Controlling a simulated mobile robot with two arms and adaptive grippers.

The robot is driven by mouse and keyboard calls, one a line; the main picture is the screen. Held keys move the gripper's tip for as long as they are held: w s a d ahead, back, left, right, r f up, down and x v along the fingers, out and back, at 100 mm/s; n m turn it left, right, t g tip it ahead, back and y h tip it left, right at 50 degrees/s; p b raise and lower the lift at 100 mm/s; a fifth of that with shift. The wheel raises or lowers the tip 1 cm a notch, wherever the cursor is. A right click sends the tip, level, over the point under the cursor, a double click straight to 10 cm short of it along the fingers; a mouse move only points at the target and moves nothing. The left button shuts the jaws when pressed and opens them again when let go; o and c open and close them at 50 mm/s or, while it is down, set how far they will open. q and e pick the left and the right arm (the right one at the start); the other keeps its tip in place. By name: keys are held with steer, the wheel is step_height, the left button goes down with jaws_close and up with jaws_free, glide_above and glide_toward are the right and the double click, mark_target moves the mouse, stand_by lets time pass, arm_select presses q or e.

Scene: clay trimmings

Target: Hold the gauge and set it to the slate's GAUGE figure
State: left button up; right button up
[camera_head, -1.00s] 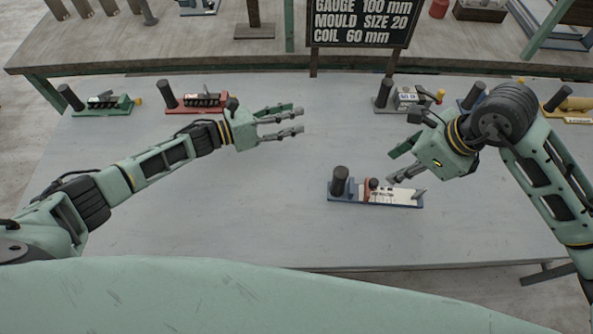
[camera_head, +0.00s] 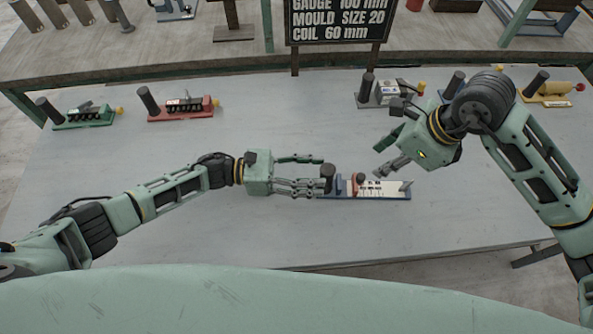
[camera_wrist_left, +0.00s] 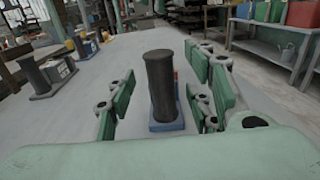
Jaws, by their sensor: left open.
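The gauge has a blue base (camera_head: 395,197), a white scale face, a small red-brown slider (camera_head: 360,181) and an upright dark post (camera_head: 327,175) at its left end. My left gripper (camera_head: 319,173) is open, with its fingers at the post. In the left wrist view the post (camera_wrist_left: 161,80) stands upright between the spread fingers, with no clear contact. My right gripper (camera_head: 383,153) looks open and empty, just above and behind the gauge's right part. The slate (camera_head: 340,22) reads GAUGE 100 mm, MOULD SIZE 20, COIL 60 mm. The scale's marks are too small to read.
Along the back of the grey table (camera_head: 250,130) stand a green device (camera_head: 85,117), a red device (camera_head: 182,110), a grey-white one (camera_head: 385,94) and a yellow one (camera_head: 550,92). A wooden bench (camera_head: 150,50) lies behind. The table is clear around the gauge.

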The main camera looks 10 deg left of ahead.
arm_select(q)
steer(key=shift+d, duration=0.5)
jaws_close()
